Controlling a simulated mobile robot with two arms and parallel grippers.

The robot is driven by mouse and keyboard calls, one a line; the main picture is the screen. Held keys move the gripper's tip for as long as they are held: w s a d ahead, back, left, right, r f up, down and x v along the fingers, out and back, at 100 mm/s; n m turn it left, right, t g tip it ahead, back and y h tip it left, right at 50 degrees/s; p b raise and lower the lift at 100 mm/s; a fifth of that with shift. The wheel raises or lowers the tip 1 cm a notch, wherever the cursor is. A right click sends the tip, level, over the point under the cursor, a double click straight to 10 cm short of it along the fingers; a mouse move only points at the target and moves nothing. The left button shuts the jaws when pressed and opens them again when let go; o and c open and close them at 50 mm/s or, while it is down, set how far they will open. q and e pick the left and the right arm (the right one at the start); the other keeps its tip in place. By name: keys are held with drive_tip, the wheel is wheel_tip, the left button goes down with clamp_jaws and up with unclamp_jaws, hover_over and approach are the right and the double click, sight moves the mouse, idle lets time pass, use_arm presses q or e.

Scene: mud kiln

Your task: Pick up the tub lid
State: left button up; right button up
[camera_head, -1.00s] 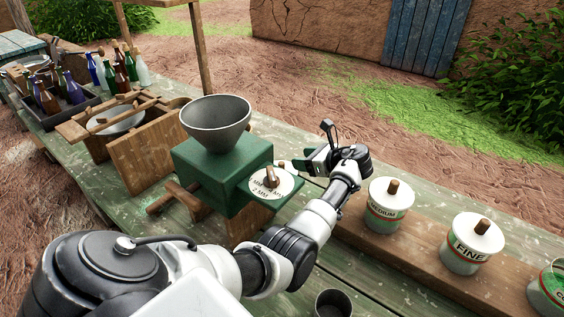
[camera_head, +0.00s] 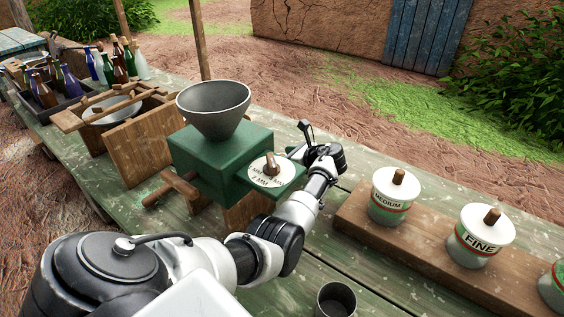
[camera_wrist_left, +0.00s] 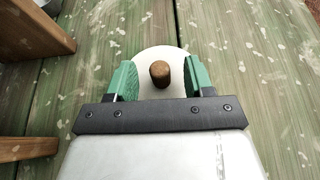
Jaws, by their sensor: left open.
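The tub lid (camera_wrist_left: 160,72), a white disc with a brown wooden knob, lies flat on the green table in the left wrist view. My left gripper (camera_wrist_left: 158,66) is open, its green fingers on either side of the knob and over the lid. I cannot tell whether they touch it. In the head view my left gripper (camera_head: 299,153) is just behind the green grinder, which hides most of the lid area. My right gripper is not in view.
The green grinder (camera_head: 215,160) with its grey hopper stands close beside my left arm. Lidded tubs marked MEDIUM (camera_head: 390,195) and FINE (camera_head: 478,236) stand on a wooden board (camera_head: 425,255). Another tub (camera_head: 553,284) is cut off at right. A dark cup (camera_head: 336,300) stands near the front.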

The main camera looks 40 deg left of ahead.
use_arm(q)
drive_tip(key=shift+c, duration=0.4)
clamp_jaws()
